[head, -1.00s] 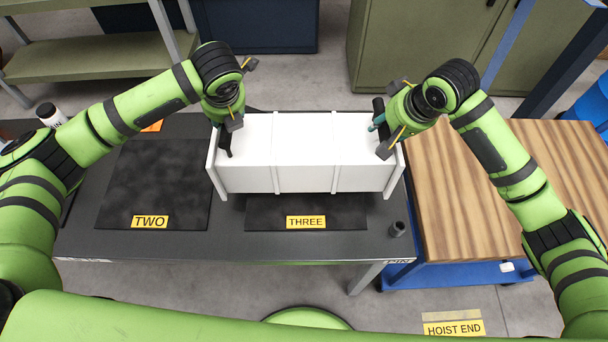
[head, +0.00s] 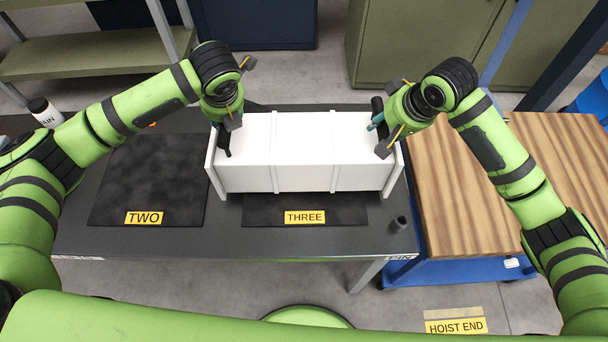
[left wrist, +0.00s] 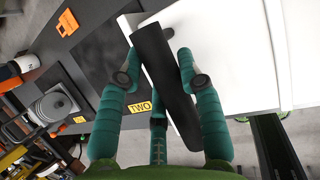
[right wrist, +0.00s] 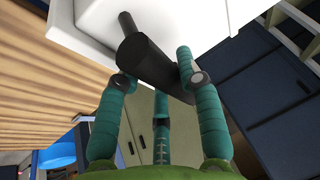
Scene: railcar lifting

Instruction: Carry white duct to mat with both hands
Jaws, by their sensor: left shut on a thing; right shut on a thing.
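The white duct (head: 303,152) is a long ribbed box with an end flange at each side. It hangs level between my grippers, over the mat labelled THREE (head: 260,211). My left gripper (head: 228,130) is shut on a dark handle (left wrist: 160,75) at the duct's left end. My right gripper (head: 385,128) is shut on a dark handle (right wrist: 150,58) at the right end. The mat labelled TWO (head: 148,175) lies bare to the left. The duct hides the back of mat THREE; whether it touches the mat cannot be told.
A dark table (head: 330,244) carries both mats. A small dark cup (head: 399,223) stands near its front right corner. A wood-topped cart (head: 450,190) stands right of the table. A white bottle (head: 45,113) stands at the left.

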